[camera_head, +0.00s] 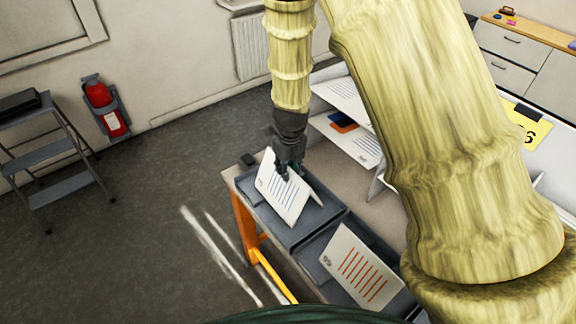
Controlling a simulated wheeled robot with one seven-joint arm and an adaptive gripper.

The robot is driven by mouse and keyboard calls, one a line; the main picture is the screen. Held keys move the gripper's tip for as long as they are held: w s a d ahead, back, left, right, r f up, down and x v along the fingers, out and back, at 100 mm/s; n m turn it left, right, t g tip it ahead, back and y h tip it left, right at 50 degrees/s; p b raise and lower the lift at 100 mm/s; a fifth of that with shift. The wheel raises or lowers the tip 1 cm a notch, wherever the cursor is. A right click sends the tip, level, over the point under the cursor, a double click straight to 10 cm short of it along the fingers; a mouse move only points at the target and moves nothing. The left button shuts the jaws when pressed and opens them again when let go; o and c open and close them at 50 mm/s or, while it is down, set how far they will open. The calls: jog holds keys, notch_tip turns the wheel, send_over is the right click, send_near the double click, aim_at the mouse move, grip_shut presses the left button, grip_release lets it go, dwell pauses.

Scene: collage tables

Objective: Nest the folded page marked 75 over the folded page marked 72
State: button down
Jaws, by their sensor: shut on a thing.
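My gripper (287,176) points down and is shut on the top fold of a white folded page with blue lines (281,202). This page stands tent-like at a grey tray (313,233) on the table. I cannot tell whether it touches the tray, and I cannot read a number on it. A second folded page with orange-red lines (362,268) lies tilted in the nearer grey tray (313,258). The small mark at its left edge is too small to read. I cannot tell from the marks which page is 75 or 72. Any page beneath the held one is hidden.
White shelving with more pages (349,143) stands behind the table. A yellow sheet (528,127) lies at right, partly behind my arm. A small dark block (248,159) sits at the table's far left corner. A step stool (60,185) and fire extinguisher (97,95) are far left.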

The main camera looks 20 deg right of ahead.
jog(key=c, duration=1.1)
grip_release()
jog(key=shift+r, duration=0.1)
jog(key=shift+s+r, duration=0.15)
jog(key=shift+r, duration=1.05)
jog(key=shift+s+r, duration=0.2)
jog(key=shift+r, duration=1)
jog(key=shift+s+r, duration=0.15)
jog(key=shift+r, duration=1.05)
jog(key=shift+r, duration=0.1)
